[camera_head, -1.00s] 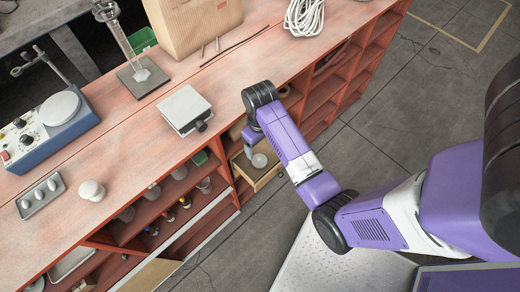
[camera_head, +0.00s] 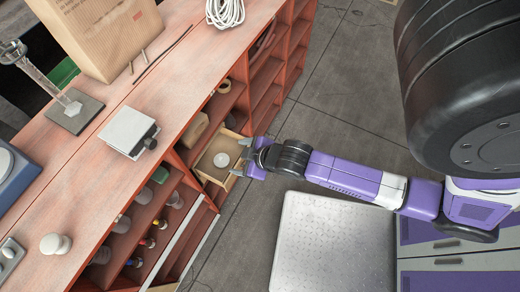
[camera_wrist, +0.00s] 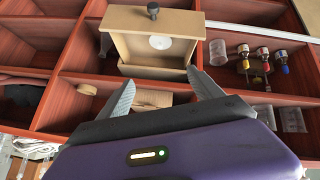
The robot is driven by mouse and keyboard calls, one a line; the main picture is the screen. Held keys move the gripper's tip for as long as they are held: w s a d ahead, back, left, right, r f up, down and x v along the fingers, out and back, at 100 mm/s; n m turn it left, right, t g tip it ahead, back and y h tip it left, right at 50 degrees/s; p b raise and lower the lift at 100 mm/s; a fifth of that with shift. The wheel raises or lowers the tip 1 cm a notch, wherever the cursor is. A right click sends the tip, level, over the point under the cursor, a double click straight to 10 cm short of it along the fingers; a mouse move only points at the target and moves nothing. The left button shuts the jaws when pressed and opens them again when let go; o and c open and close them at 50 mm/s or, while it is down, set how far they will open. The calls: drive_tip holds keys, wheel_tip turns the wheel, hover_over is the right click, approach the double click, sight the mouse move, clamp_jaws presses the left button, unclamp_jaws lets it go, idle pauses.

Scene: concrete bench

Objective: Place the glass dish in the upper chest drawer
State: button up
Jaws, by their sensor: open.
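A small drawer (camera_head: 207,172) of light wood stands pulled out from the red shelving; it also shows in the wrist view (camera_wrist: 125,50). A round, pale, translucent dish (camera_head: 221,160), which looks like the glass dish, lies inside the drawer, apart from its walls in the head view. It shows as a whitish disc in the wrist view (camera_wrist: 160,42). My gripper (camera_head: 242,157) is open and empty just outside the drawer's front, with its fingers pointing towards it. In the wrist view the spread fingers (camera_wrist: 161,76) flank the drawer's near edge; contact is unclear.
The red bench (camera_head: 95,165) carries a white boxy device (camera_head: 127,130), a paper bag (camera_head: 105,35) and coiled rope (camera_head: 225,12). Open floor (camera_head: 335,125) lies right of the shelving.

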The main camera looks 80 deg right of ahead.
drive_tip(key=s+a+r+t+y, duration=0.1)
drive_tip(key=s+a+r+t, duration=0.2)
drive_tip(key=a+r, duration=0.4)
drive_tip(key=s+a+r+t+y, duration=0.2)
drive_tip(key=s+a+r+t, duration=0.2)
drive_tip(key=r, duration=1.1)
drive_tip(key=s+a, duration=0.2)
drive_tip(key=a, duration=0.1)
drive_tip(key=shift+a+r, duration=0.25)
